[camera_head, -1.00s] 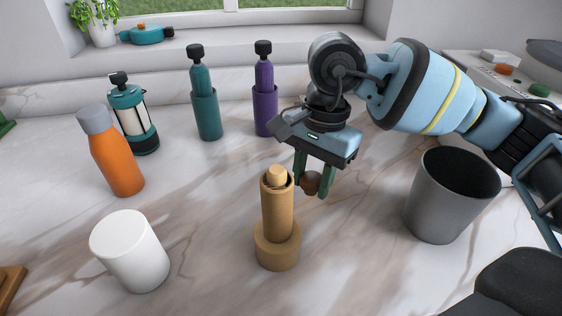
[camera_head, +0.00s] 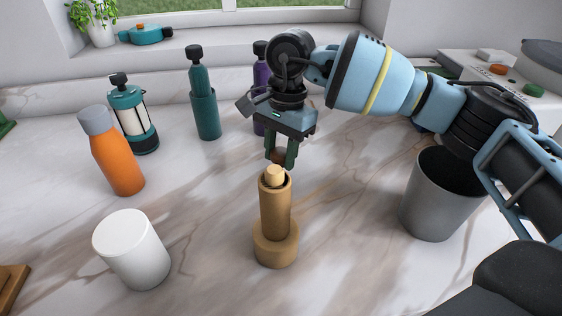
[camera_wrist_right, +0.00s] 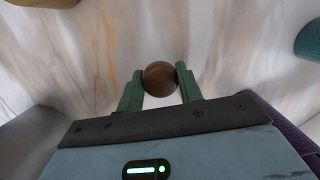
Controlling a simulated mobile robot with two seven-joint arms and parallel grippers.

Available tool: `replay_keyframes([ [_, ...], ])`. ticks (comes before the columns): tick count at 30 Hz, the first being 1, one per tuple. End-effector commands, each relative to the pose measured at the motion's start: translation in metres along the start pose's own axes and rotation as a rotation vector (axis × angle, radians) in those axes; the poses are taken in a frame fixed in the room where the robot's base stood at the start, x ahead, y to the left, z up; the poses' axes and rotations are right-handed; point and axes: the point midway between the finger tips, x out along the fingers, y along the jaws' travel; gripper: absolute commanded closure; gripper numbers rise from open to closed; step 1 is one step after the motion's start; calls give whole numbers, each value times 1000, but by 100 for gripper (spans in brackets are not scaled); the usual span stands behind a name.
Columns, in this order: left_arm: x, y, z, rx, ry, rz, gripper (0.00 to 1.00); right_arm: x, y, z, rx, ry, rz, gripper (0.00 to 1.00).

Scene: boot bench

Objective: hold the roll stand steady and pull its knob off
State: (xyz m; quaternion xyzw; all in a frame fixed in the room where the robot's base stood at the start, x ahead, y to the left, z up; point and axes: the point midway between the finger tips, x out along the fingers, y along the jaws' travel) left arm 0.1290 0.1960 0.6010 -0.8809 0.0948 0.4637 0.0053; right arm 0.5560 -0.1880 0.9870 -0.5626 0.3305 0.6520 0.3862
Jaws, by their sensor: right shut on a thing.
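The tan roll stand (camera_head: 275,212) stands upright on the marble counter in the head view, with a wide round base and a pale peg (camera_head: 274,176) showing at its open top. A round brown knob (camera_wrist_right: 160,78) is between the green fingers of my right gripper (camera_wrist_right: 157,84), clear of the stand. In the head view my right gripper (camera_head: 281,156) points down just above and behind the stand's top in the picture, partly covering the knob. My left gripper is not in view, and nothing holds the stand.
A grey bin (camera_head: 432,215) stands at right. A white cylinder (camera_head: 132,250) and an orange bottle (camera_head: 118,160) stand at left. A lantern (camera_head: 134,122), a teal bottle (camera_head: 206,110) and a partly hidden purple bottle (camera_head: 260,75) stand behind. The counter between stand and bin is clear.

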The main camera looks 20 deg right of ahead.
Motion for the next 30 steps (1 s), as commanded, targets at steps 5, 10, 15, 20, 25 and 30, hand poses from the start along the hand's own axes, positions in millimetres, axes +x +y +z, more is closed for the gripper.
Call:
replay_keyframes([
  [5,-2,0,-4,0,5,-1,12,26,2,-4,2,-1,5,91],
  [10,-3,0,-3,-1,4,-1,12,30,2,-5,1,-1,2,91],
  [15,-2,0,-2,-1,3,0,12,31,2,-5,2,-1,3,91],
  [20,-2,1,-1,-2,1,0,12,33,2,-5,2,-1,3,56],
  [25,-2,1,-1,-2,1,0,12,33,2,-5,2,-1,3,42],
  [30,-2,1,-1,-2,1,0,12,33,2,-5,2,-1,3,42],
])
